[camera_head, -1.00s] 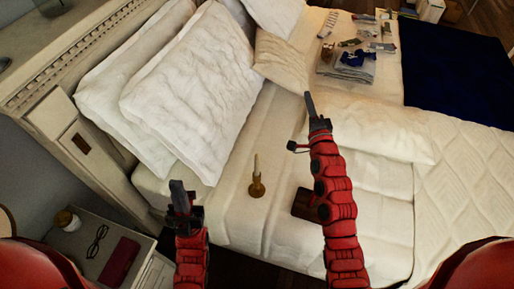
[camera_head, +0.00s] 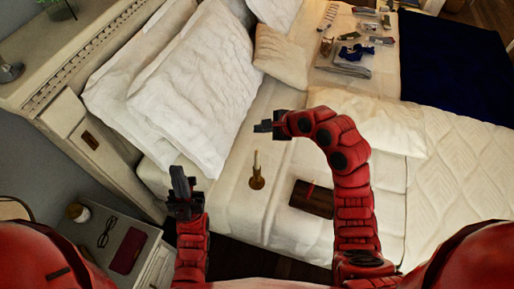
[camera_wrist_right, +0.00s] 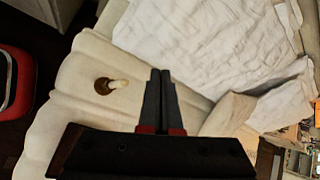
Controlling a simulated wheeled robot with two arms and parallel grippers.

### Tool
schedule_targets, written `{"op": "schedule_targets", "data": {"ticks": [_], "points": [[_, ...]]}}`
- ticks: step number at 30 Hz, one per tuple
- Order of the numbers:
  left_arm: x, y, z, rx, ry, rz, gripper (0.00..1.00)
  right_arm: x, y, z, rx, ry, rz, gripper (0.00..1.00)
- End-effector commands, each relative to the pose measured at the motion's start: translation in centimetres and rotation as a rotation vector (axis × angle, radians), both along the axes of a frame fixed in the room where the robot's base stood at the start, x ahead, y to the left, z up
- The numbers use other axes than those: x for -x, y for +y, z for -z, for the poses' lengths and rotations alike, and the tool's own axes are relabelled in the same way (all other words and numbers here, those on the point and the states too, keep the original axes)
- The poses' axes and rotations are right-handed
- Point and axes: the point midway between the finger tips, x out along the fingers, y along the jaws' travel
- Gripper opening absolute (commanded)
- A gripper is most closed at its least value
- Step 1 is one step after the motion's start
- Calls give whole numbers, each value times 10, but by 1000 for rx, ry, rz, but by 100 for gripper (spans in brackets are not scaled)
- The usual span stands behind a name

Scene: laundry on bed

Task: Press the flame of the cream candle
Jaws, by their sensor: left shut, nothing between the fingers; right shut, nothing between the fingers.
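The cream candle (camera_head: 257,160) stands upright in a brass holder (camera_head: 257,182) on the bed's near edge. In the right wrist view the candle (camera_wrist_right: 119,84) lies left of the fingers, seen from above. I cannot make out a clear flame. My right gripper (camera_head: 257,127) is shut and empty, beyond and above the candle in the head view, its fingers pointing left. In the right wrist view its fingertips (camera_wrist_right: 160,72) are together. My left gripper (camera_head: 178,170) is shut and empty, left of the candle and apart from it, its fingers pointing up.
A dark brown book-like object (camera_head: 312,198) lies right of the candle. White pillows (camera_head: 195,95) fill the bed's left side. A nightstand (camera_head: 150,240) holds glasses (camera_head: 107,232), a dark red case (camera_head: 129,250) and a small jar (camera_head: 77,212). Folded laundry (camera_head: 343,62) lies at the back.

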Motion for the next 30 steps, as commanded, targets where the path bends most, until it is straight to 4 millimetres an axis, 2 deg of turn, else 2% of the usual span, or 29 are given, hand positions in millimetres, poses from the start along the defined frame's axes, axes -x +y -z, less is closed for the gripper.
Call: {"op": "schedule_targets", "data": {"ticks": [11,17,25,30], "points": [[0,0,7,0,0,0,0,-1,0,7,0,-4,1,0],[0,0,28,0,0,0,0,-1,0,28,-1,-5,1,0],[0,0,67,0,0,0,0,-1,0,69,1,-4,1,0],[0,0,64,0,0,0,0,-1,1,81,-2,-4,0,0]]}}
